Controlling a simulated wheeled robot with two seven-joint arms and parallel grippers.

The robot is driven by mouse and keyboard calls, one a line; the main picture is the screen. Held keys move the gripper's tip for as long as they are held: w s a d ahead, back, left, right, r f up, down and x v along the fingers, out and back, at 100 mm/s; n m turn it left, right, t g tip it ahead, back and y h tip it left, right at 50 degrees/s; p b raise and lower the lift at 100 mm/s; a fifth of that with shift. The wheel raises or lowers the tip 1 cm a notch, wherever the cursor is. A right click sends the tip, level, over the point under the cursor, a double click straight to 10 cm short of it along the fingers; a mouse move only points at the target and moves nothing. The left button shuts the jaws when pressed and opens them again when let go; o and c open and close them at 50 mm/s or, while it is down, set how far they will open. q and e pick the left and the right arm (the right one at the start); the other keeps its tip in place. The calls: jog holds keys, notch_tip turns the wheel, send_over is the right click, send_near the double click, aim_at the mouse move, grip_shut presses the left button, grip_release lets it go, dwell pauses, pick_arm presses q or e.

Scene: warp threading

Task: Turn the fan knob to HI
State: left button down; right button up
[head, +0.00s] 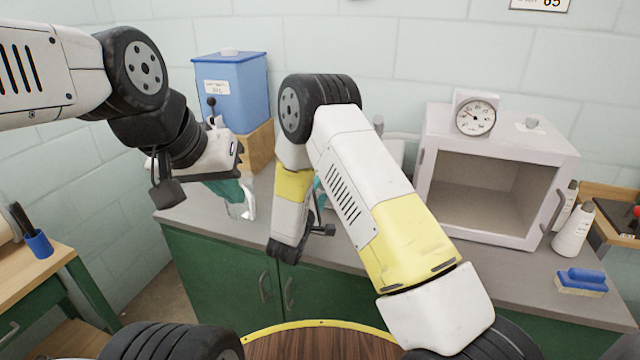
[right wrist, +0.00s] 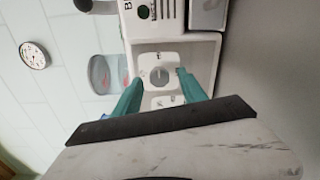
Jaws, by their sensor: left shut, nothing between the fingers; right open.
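The round grey knob (right wrist: 160,76) sits on a white panel (right wrist: 143,60) in the right wrist view. Small marks surround it, too small to read, so I cannot tell its setting. My right gripper (right wrist: 159,86) is open, its two teal fingers on either side of the knob; I cannot tell whether they touch it. In the head view my right arm hides the knob and most of that gripper. My left gripper (head: 238,198) is shut and empty above the counter's left part, beside a clear glass vessel (head: 247,207) that it partly covers.
A blue box (head: 232,90) stands on a wooden block at the back left. A white oven-like cabinet (head: 492,192) with a dial gauge (head: 475,117) stands on the right.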

jog(key=v, duration=0.8)
